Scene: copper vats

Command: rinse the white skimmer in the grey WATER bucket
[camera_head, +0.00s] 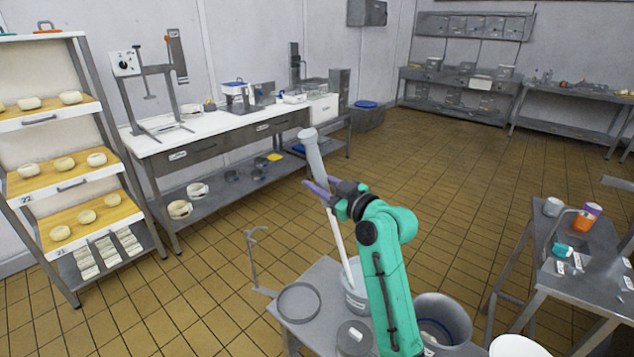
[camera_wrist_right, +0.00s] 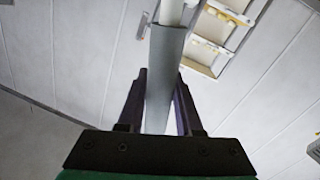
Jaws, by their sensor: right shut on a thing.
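My right gripper (camera_head: 318,190) is shut on a long upright tool, the white skimmer (camera_head: 336,238), with a thick grey handle at its top. In the right wrist view the grey handle (camera_wrist_right: 165,85) sits between the two purple fingers. The skimmer leans slightly, and its white shaft runs down to a light grey bucket (camera_head: 356,302) on the low metal table. The shaft's lower end is hidden at the bucket, which my right arm partly covers. I cannot read a WATER label on it. My left gripper is not in view.
The low table (camera_head: 318,335) also bears a round grey ring (camera_head: 298,302) and a grey lidded pot (camera_head: 354,340). A larger grey vessel (camera_head: 458,318) and a white round container (camera_head: 517,347) stand to the right. A side table (camera_head: 590,285) holds cups. The tiled floor behind is clear.

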